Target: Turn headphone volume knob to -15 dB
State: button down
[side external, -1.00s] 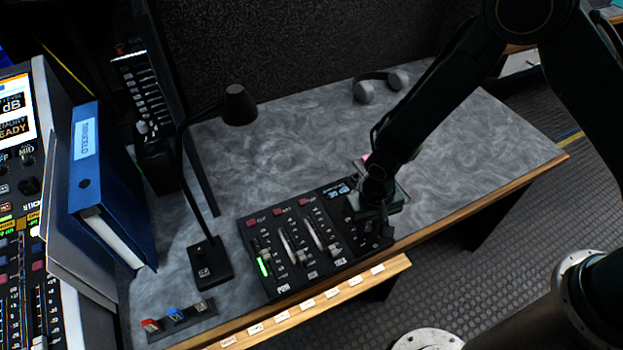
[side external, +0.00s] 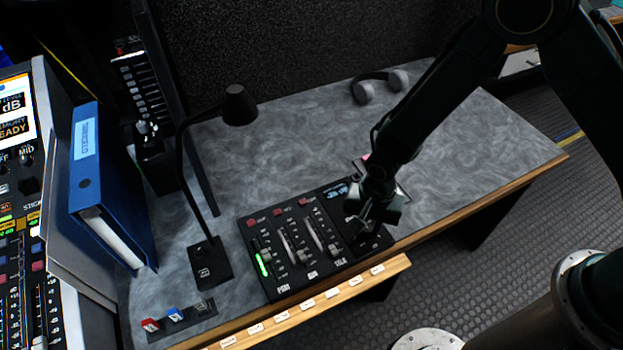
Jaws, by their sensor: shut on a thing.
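A black control panel (side external: 284,278) with several sliders sits near the front edge of the grey desk. A small lit display (side external: 336,193) is at its upper right. My gripper (side external: 366,230) is down at the panel's right end and is shut on the headphone volume knob. The knob itself is hidden behind the jaws, so its pointer and the dB marks around it cannot be read. The writing on the display is too small to read.
A black gooseneck lamp (side external: 188,160) stands left of the panel. Headphones (side external: 379,87) lie at the back of the desk. A blue binder (side external: 108,185) stands at the left. A small switch strip (side external: 188,321) is at front left. The desk's right side is clear.

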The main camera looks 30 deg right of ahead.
aim_at(368, 228)
dwell(0.3)
jog(key=c, duration=1.2)
grip_release()
jog(key=shift+c, duration=0.2)
notch_tip(368, 228, up, 14)
jog(key=shift+f, duration=0.1)
